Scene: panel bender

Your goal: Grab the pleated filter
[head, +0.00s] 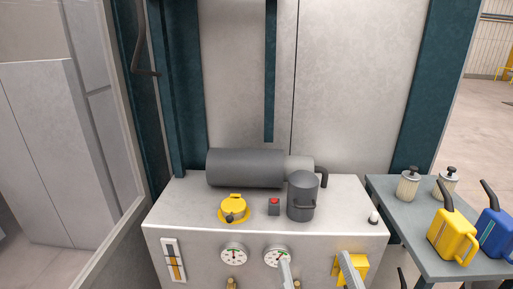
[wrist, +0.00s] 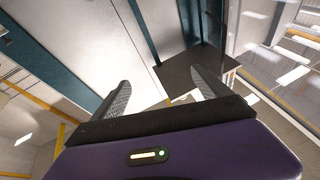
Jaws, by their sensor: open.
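Two small pale ribbed cylinders with black knobs on top look like pleated filters. The left filter (head: 408,186) and the right filter (head: 449,180) stand upright on a grey side table (head: 389,190) at the right of the head view. I cannot tell which one is meant. My gripper (wrist: 160,86) shows in the wrist view with its two dark fingers spread wide and nothing between them. No filter shows in the wrist view. I cannot make out the gripper in the head view, so its distance from the filters cannot be told.
A yellow can (head: 452,238) and a blue can (head: 494,236) stand at the table's front. The pale machine cabinet (head: 205,258) to the left carries a dark horizontal cylinder (head: 245,168), a grey canister (head: 301,202) and a yellow cap (head: 233,210). Teal posts (head: 423,85) rise behind.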

